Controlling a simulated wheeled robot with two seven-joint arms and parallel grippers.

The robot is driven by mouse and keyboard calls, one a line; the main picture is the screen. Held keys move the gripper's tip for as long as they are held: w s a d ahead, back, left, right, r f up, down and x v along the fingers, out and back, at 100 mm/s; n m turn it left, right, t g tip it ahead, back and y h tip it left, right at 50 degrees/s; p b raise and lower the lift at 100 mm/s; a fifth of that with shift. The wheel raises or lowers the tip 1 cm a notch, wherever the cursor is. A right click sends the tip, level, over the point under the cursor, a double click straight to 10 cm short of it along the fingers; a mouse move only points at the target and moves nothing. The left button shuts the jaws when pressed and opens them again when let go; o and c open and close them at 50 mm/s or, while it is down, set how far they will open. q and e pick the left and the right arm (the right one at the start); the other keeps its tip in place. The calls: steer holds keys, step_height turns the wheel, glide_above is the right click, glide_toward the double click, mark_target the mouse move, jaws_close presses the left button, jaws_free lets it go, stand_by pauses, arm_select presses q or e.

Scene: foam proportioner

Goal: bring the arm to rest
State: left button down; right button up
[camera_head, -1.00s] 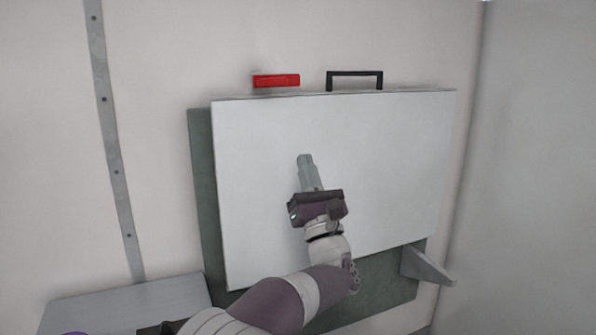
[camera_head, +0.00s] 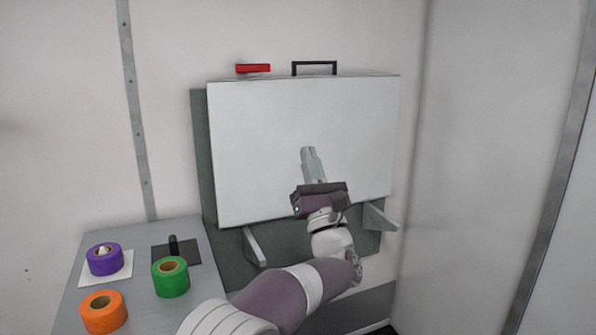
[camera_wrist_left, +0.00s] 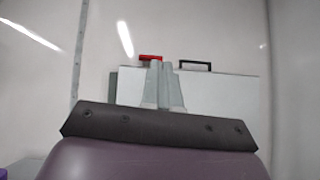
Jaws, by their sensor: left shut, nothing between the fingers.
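My left gripper (camera_head: 309,152) is shut and empty, its fingers together and pointing up in front of the white panel box. My left arm (camera_head: 290,290) comes in from the bottom. The white box (camera_head: 250,130) stands on brackets against a dark green backing plate on the wall. In the left wrist view the shut fingers (camera_wrist_left: 163,64) overlap the box's top edge. I cannot tell how far the fingers are from the box front. My right gripper is not in view.
A red handle (camera_head: 253,68) and a black handle (camera_head: 314,65) rise above the box. Two brackets (camera_head: 254,247) jut out below it. A grey table (camera_head: 140,290) at left holds purple (camera_head: 104,259), green (camera_head: 170,278) and orange (camera_head: 103,312) rolls. Free wall lies at right.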

arm_select(q)
steer(key=w+d+f+m+g+h, duration=0.2)
steer(key=d+f+m+g+h, duration=0.15)
steer(key=f+m+h, duration=0.65)
steer(key=w+d+f+m+g+h, duration=0.3)
steer(key=f+m, duration=0.5)
steer(key=m, duration=0.6)
steer(key=s+a+f+m+g+y, duration=0.1)
steer(key=s+a+f+m+g, duration=0.55)
steer(key=s+f, duration=0.3)
steer(key=s+a+f+m+g+y, duration=0.1)
steer(key=s+a+f+m+g, duration=0.55)
steer(key=s+f, duration=0.3)
steer(key=s+a+f+m+g+y, duration=0.1)
steer(key=s+a+f+g, duration=0.1)
steer(key=s+a, duration=0.65)
steer(key=s+a+f+m+g+y, duration=0.1)
steer(key=s+a+g+y, duration=0.3)
steer(key=s, duration=0.7)
step_height(320, 180, up, 22)
steer(key=w+a+t+h+p, duration=0.1)
steer(key=h+p, duration=0.1)
steer(key=p, duration=1.9)
steer(key=shift+w+a+r+n+p, duration=0.2)
steer(key=shift+a+n+p, duration=0.1)
steer(key=shift+a+p, duration=0.1)
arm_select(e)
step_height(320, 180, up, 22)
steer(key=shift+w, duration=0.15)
